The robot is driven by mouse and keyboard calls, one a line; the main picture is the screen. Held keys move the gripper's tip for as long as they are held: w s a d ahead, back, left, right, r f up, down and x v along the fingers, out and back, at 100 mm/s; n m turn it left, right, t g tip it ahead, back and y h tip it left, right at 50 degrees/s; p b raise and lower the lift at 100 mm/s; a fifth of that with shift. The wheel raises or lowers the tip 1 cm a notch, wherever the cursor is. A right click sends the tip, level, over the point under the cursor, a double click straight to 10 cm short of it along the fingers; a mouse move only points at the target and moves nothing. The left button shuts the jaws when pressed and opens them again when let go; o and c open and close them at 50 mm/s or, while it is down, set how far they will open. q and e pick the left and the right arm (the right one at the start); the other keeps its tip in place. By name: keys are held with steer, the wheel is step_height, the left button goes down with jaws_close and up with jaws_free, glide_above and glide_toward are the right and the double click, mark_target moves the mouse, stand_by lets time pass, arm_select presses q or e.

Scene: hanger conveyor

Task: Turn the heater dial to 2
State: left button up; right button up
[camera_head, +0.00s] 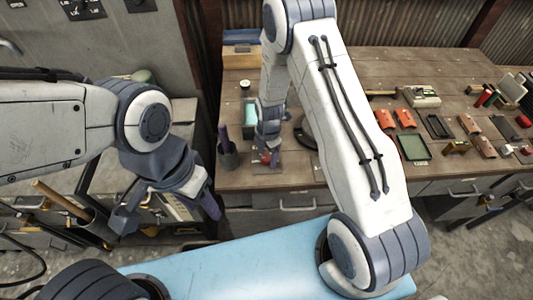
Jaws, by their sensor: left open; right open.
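I cannot clearly make out the heater dial or its numbers. A small red part (265,158) shows at the tips of my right gripper (269,150), low over the near left part of the workbench (330,88). I cannot tell whether it is the dial or whether the fingers touch it. My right gripper points down and is open. My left gripper (166,212) is open with its fingers spread wide, left of the bench. A pale panel with dark marks (183,208) shows behind it, partly hidden.
A dark cup with purple handles (228,150) stands at the bench's left edge, close to my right gripper. Orange pieces (388,119), a green tray (414,147) and several small items lie on the right side. A wooden-handled tool (60,200) stands at the lower left.

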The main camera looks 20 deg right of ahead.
jaws_close()
stand_by(0.3)
steer(key=m+b, duration=0.2)
steer(key=m, duration=0.3)
steer(key=shift+f+m, duration=0.1)
steer(key=shift+m, duration=0.2)
steer(key=m+b, duration=0.3)
steer(key=m, duration=0.3)
steer(key=shift+a+h, duration=0.1)
steer(key=shift+h, duration=0.2)
steer(key=m+b, duration=0.2)
steer(key=m, duration=0.4)
steer(key=shift+w+m+b, duration=0.1)
steer(key=shift+m+b, duration=0.25)
steer(key=shift+m, duration=0.05)
steer(key=m+b, duration=0.1)
steer(key=m, duration=0.4)
steer(key=shift+g, duration=0.3)
steer(key=shift+m, duration=0.3)
